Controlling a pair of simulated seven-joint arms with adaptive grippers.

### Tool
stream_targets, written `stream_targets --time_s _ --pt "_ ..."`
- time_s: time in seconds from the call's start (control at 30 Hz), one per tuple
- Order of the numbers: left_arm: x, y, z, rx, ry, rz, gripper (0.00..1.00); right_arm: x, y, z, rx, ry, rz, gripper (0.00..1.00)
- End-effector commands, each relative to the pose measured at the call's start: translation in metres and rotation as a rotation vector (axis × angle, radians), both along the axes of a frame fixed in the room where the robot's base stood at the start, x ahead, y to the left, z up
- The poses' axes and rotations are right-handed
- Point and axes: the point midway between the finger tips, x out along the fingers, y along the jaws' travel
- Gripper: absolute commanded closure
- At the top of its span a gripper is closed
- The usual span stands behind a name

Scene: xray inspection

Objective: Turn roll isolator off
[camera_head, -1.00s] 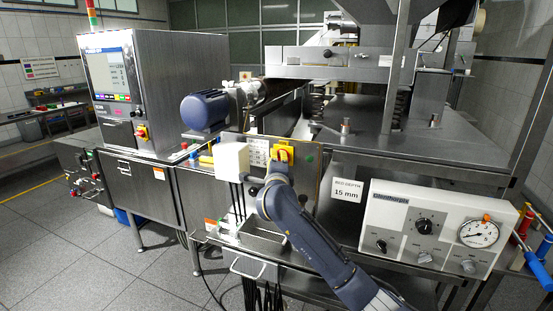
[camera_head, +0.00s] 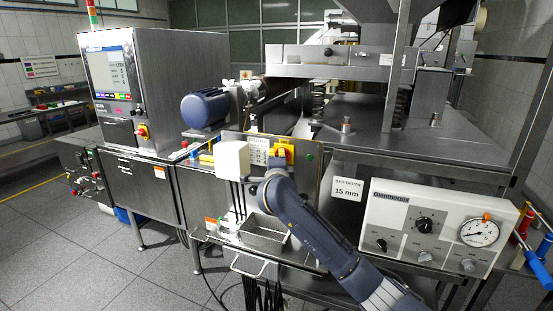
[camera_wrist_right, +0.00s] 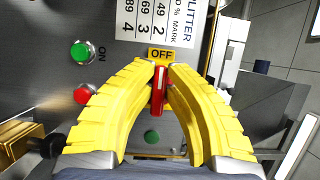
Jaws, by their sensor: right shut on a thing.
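The roll isolator's red handle (camera_wrist_right: 159,92) carries a white line and points at the yellow OFF label (camera_wrist_right: 161,54) in the right wrist view. My right gripper (camera_wrist_right: 162,76) has its two yellow fingers closed on either side of the handle. In the head view, the right gripper (camera_head: 282,152) is at the steel control panel (camera_head: 312,174), where its fingers and wrist hide the handle. My left gripper is in neither view.
A green button (camera_wrist_right: 82,53) marked ON and a red button (camera_wrist_right: 82,95) sit beside the handle. A white box (camera_head: 232,159) with cables stands left of my right gripper. A white dial unit (camera_head: 438,222) is at the right.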

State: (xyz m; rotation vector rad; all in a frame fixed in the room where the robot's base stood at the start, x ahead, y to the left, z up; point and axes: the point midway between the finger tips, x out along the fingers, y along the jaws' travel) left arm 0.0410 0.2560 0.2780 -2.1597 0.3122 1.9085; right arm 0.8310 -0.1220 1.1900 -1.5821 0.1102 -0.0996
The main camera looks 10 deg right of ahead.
Motion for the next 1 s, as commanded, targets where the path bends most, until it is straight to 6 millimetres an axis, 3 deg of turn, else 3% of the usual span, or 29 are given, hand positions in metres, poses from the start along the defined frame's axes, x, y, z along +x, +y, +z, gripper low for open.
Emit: stream_targets --time_s 0.03,0.2,0.57,0.77,1.0 --pt "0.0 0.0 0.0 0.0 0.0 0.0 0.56 0.0 0.0 0.0 -0.001 -0.001 0.0 0.85" --pt "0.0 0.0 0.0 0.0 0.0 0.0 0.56 0.0 0.0 0.0 0.0 -0.001 0.0 0.65" --pt "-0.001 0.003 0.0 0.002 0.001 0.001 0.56 -0.004 0.001 0.0 0.0 -0.001 0.0 0.64" --pt "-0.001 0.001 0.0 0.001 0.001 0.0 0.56 -0.028 0.004 0.0 0.001 -0.001 0.002 0.64" --pt "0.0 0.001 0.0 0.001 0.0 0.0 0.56 -0.07 0.01 0.0 0.002 -0.001 0.002 0.64"
